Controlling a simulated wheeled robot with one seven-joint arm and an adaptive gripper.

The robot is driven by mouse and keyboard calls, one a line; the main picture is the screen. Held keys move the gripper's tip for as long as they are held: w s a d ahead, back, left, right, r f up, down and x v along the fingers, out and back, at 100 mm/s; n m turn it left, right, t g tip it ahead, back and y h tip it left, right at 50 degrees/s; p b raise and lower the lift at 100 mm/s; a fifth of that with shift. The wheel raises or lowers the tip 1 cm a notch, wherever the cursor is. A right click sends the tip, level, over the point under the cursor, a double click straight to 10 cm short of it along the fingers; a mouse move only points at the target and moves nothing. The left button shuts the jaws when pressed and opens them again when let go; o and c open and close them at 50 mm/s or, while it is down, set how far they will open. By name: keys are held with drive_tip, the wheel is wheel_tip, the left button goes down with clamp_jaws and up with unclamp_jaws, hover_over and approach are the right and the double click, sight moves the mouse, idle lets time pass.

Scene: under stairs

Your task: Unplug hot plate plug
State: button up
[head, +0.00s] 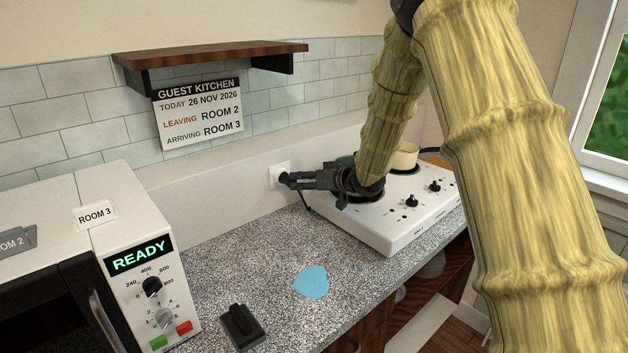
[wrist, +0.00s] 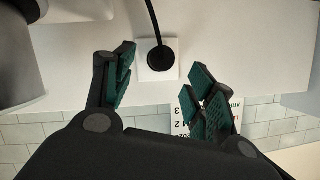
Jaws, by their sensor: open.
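The hot plate (head: 375,228) is a white unit with black knobs on the speckled counter, partly hidden by my arm. Its black round plug (wrist: 161,59) sits in a white wall socket (wrist: 145,73), with a black cord leading from it. In the head view the socket (head: 275,180) is on the wall behind the counter, and the plug (head: 283,177) is partly covered by my gripper. My gripper (head: 297,181) is open beside the socket. In the wrist view my gripper (wrist: 163,70) has its green-padded fingers apart, one to each side of the plug, with visible gaps.
A white oven (head: 150,290) with a READY display stands at left. A blue puddle (head: 311,281) and a small black object (head: 242,326) lie on the counter (head: 240,270). A cream pot (head: 404,158) is on the hot plate. A sign (head: 198,113) and a wooden shelf (head: 210,53) are above.

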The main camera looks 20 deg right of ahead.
sight(294, 181)
drive_tip(key=shift+p+x, duration=0.5)
drive_tip(key=shift+x, duration=2.75)
drive_tip(key=shift+a, duration=0.1)
drive_tip(key=shift+c, duration=0.5)
clamp_jaws()
